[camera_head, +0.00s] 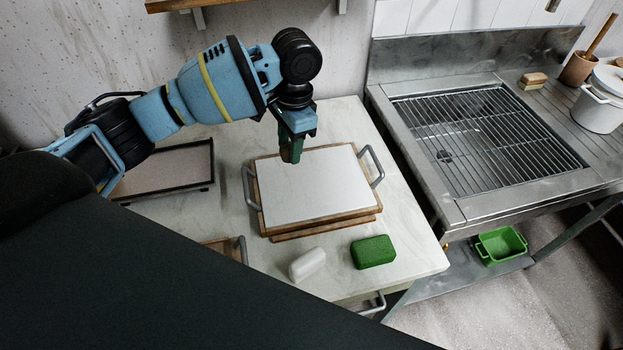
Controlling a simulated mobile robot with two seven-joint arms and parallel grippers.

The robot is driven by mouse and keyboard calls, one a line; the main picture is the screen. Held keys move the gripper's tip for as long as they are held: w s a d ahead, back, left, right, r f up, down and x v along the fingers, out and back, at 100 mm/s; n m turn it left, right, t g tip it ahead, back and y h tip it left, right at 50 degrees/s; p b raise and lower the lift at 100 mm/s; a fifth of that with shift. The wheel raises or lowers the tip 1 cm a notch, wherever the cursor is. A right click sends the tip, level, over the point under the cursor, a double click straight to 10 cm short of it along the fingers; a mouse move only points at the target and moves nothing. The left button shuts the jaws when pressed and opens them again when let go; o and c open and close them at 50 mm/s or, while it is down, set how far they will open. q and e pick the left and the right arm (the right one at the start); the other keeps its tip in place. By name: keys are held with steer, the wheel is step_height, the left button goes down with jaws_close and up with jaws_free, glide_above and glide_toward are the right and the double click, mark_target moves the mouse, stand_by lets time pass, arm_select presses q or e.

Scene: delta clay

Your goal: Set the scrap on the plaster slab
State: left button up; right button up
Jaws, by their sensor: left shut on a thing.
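The plaster slab (315,187) is a white, flat, rectangular slab on a wooden base with a grey metal handle at each side, in the middle of the counter. My left gripper (292,157) points down over the slab's far left part. It is shut on a small brownish piece, seemingly the scrap (289,153), mostly hidden by the dark green fingers. I cannot tell whether the piece touches the slab or hangs just above it. My right gripper is not in view.
A green block (373,252) and a white block (307,264) lie on the pale counter (420,255) in front of the slab. A dark-rimmed tray (168,170) lies to the left. A metal sink with a grate (470,130) stands to the right.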

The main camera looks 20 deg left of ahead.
mark_target(291, 185)
arm_select(q)
steer(key=shift+f+b, duration=0.5)
steer(key=shift+f, duration=4.4)
steer(key=shift+f, duration=0.2)
steer(key=o, duration=1)
steer(key=shift+r, duration=0.1)
steer(key=r, duration=0.8)
steer(key=w+d+r+p, duration=0.1)
steer(key=r, duration=0.3)
